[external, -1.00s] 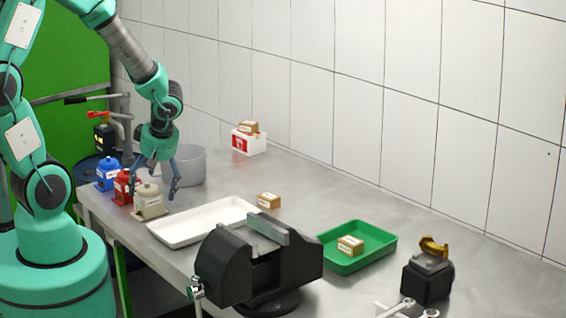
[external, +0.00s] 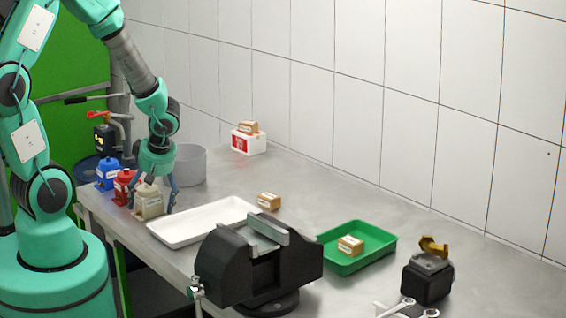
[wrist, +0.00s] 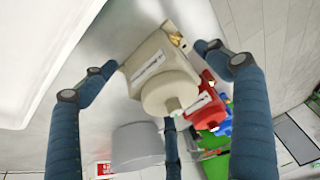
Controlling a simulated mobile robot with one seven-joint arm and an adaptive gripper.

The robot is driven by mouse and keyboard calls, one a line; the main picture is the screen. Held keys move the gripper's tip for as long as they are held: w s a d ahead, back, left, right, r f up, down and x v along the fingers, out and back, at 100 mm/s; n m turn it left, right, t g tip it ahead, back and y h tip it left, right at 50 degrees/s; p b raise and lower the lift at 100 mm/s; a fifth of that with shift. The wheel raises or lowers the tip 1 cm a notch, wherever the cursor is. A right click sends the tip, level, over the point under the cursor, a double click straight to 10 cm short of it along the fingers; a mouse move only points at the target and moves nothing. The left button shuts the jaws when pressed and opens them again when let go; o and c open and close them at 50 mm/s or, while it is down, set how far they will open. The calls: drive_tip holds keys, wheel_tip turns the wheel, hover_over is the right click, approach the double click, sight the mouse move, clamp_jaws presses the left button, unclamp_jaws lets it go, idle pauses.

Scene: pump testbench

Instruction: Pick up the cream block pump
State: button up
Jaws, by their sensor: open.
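The cream block pump (external: 149,203) stands on the metal table at the front left corner, beside the red pump (external: 124,187) and the blue pump (external: 107,174). It also shows in the wrist view (wrist: 160,72), with its round cap towards the camera. My gripper (external: 157,196) is open, low over the cream pump, with its fingers spread around it. In the wrist view the fingers stand on both sides of the pump, with visible gaps. The red pump (wrist: 205,102) is close beside one finger there.
A white tray (external: 200,222) lies right of the cream pump. A grey bucket (external: 188,165) stands behind my gripper. A black vise (external: 262,262) and a green tray (external: 362,258) with a small box are further right.

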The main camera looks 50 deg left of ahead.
idle(0.4)
drive_tip(key=c, duration=2)
drive_tip(key=shift+r, duration=0.1)
drive_tip(key=shift+r+p, duration=0.35)
drive_tip(key=shift+r, duration=1.1)
clamp_jaws()
drive_tip(key=shift+r, duration=0.4)
drive_tip(key=s+d, duration=0.2)
drive_tip(key=s, duration=0.5)
drive_tip(key=s+d+r+p, duration=0.1)
drive_tip(key=s+d, duration=0.2)
drive_tip(key=s, duration=0.5)
drive_tip(key=shift+r, duration=0.1)
